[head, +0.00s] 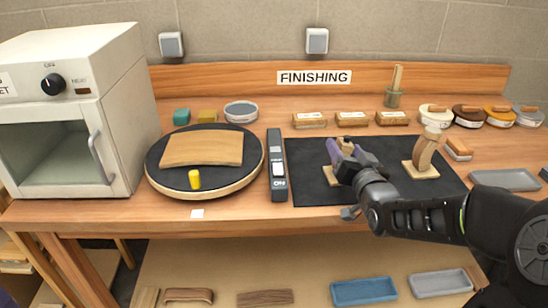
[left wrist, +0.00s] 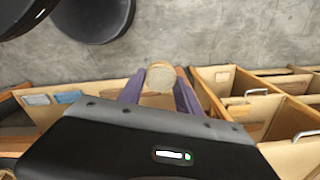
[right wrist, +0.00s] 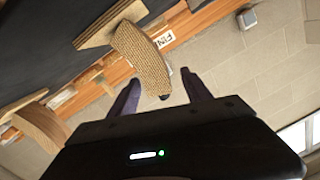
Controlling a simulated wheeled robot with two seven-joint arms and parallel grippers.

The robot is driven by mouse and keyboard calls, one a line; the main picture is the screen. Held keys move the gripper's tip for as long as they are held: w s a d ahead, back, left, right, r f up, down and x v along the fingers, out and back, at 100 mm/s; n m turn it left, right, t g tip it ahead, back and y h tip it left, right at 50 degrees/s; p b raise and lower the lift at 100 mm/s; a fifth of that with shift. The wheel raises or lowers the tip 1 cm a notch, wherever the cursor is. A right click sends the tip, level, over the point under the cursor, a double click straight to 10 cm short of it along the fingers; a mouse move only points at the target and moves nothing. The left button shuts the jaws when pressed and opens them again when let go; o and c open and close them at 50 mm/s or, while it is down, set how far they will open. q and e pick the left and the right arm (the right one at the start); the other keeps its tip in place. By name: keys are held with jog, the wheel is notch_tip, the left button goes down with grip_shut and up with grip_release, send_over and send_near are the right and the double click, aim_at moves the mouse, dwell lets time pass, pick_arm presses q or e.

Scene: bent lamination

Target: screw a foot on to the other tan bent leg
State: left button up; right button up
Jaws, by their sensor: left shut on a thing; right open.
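In the head view, one tan bent leg (head: 424,155) stands on a square base on the black mat, with a round cap-like piece on top. The other tan bent leg (head: 346,145) is mostly hidden behind my right gripper (head: 342,157); its base shows at the mat. In the right wrist view, this curved leg (right wrist: 141,57) ends in a small dark tip just ahead of my open, empty right gripper (right wrist: 160,82). My left gripper (left wrist: 158,92) is out of the head view; its wrist view shows it shut on a round tan foot (left wrist: 160,77).
A round turntable (head: 230,187) holds a curved board and a yellow piece. Blocks and tins line the back. A white oven (head: 75,110) stands at left. In the left wrist view, wooden bins (left wrist: 230,85) are near.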

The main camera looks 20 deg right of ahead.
jog(key=p+x, duration=0.1)
jog(key=x, duration=0.3)
jog(key=shift+w+d+f, duration=0.1)
jog(key=shift+w+d, duration=0.1)
jog(key=shift+w, duration=0.15)
grip_shut()
dwell(0.7)
